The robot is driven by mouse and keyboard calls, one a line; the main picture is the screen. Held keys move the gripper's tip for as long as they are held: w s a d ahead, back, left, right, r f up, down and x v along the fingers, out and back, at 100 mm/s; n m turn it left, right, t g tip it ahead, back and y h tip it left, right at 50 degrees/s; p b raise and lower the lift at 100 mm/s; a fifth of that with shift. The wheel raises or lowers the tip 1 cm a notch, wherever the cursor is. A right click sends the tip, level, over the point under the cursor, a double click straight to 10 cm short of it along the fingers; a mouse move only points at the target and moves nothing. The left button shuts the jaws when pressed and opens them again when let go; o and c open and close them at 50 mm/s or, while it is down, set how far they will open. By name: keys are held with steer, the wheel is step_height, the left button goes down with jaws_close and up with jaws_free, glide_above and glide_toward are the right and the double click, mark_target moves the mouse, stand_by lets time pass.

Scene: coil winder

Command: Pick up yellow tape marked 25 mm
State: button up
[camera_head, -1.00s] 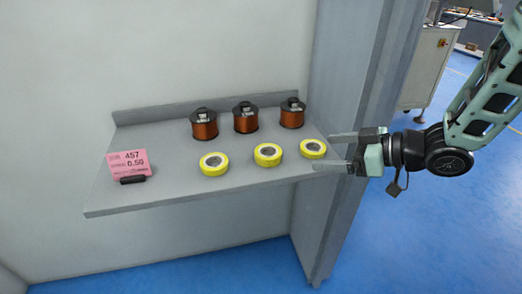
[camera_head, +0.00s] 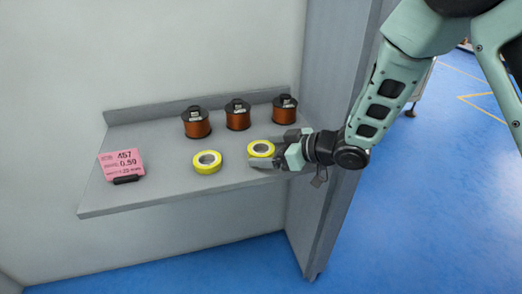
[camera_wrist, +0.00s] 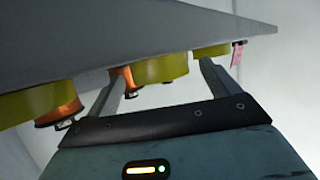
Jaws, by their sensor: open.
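Two yellow tape rolls show on the shelf (camera_head: 140,195) in the head view: a left one (camera_head: 207,163) and a middle one (camera_head: 261,149). The rightmost roll is hidden there behind my gripper (camera_head: 268,152). The wrist view, tilted over, shows a near roll (camera_wrist: 22,106), the middle roll (camera_wrist: 162,69) and a far roll (camera_wrist: 212,50). My gripper (camera_wrist: 164,74) is open, its fingers on either side of the middle roll; I cannot tell whether they touch it. No width marking is readable on any roll.
Three copper wire spools (camera_head: 196,122) (camera_head: 238,114) (camera_head: 285,109) stand behind the rolls. A pink sign (camera_head: 121,163) stands at the shelf's left. A grey post (camera_head: 325,140) rises at the shelf's right. The front left of the shelf is clear.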

steer(key=shift+w+a+f, duration=0.15)
steer(key=shift+a, duration=0.1)
steer(key=c, duration=1.1)
